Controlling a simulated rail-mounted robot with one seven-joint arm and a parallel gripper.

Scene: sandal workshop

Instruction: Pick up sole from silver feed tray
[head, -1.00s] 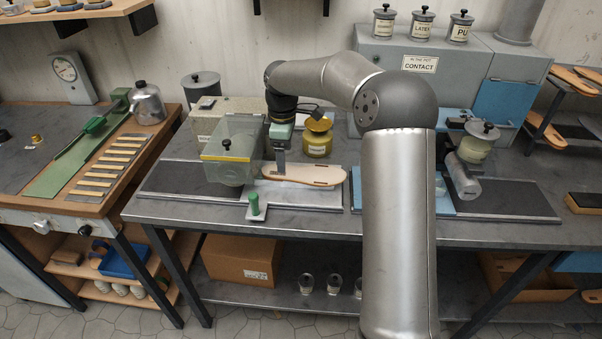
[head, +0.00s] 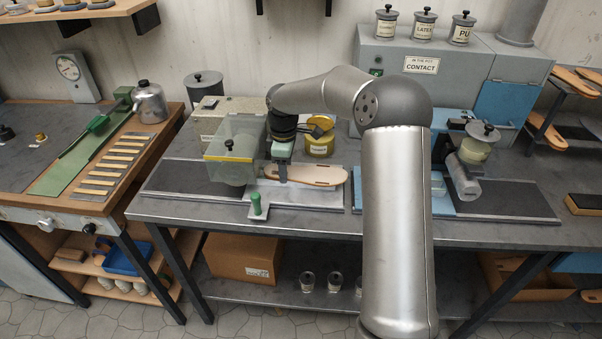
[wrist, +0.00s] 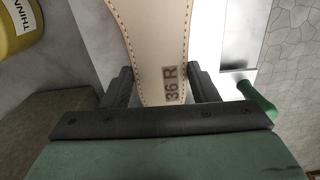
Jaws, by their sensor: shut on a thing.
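The tan sole (head: 318,175) lies flat on, or just above, the silver feed tray (head: 310,197) in the head view; any small gap cannot be told. In the wrist view the sole (wrist: 150,40) has stitching along its edges and the mark "36 R" near its end. My gripper (head: 282,180) is at the sole's left end. In the wrist view my gripper's two dark fingers (wrist: 160,85) stand on either side of that narrow end, shut on it. The silver tray (wrist: 238,40) also shows at the right of the wrist view.
A clear box (head: 230,165) with a yellow edge stands close left of my gripper. A yellow pot (head: 320,146) stands behind the sole. A green knob (head: 256,203) rises at the tray's front. A blue plate (head: 440,205) lies to the right.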

